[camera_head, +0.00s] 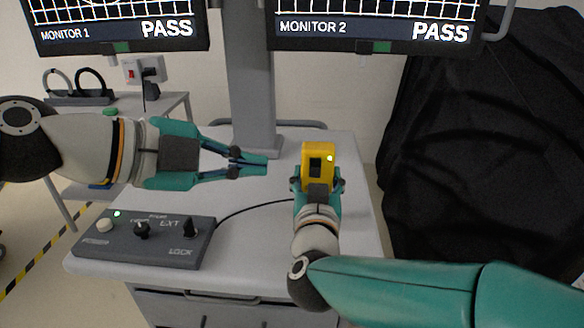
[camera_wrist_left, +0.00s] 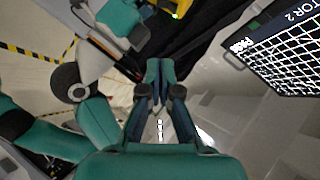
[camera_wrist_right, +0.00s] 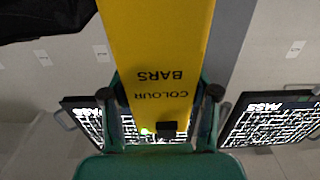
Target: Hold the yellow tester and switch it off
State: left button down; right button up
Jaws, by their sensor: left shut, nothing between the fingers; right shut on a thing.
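The yellow tester (camera_head: 317,151) is upright above the cart top in the head view, with a dark switch and a small lit lamp on its face. My right gripper (camera_head: 317,187) is shut on its lower part. In the right wrist view the tester (camera_wrist_right: 158,40) fills the upper middle, with "COLOUR BARS" printed on it. My left gripper (camera_head: 262,163) is shut and empty, just left of the tester and apart from it. In the left wrist view my left gripper (camera_wrist_left: 160,70) has its fingertips together, and a bit of the tester (camera_wrist_left: 181,8) shows at the top.
A grey control box (camera_head: 145,240) with knobs and a green lamp sits on the cart top (camera_head: 255,250), a cable running from it. Two monitors, Monitor 1 (camera_head: 120,25) and Monitor 2 (camera_head: 375,25), show PASS above. A black-covered cart (camera_head: 480,150) stands at right, a side table at left.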

aim_at(317, 174)
pick_arm(q)
jog(key=shift+w, duration=0.1)
jog(key=shift+d+f, duration=0.1)
jog(key=shift+d, duration=0.05)
jog(key=x, duration=0.4)
jog(key=a+x, duration=0.1)
jog(key=x, duration=0.2)
jog(key=w+x, duration=0.1)
jog(key=x, duration=0.3)
jog(key=shift+w+f, duration=0.25)
jog(key=shift+f, duration=0.3)
jog(key=shift+w+f, duration=0.45)
jog(key=shift+w, duration=0.2)
jog(key=shift+w+f, duration=0.15)
jog(key=shift+f, duration=0.1)
jog(key=shift+r, duration=0.1)
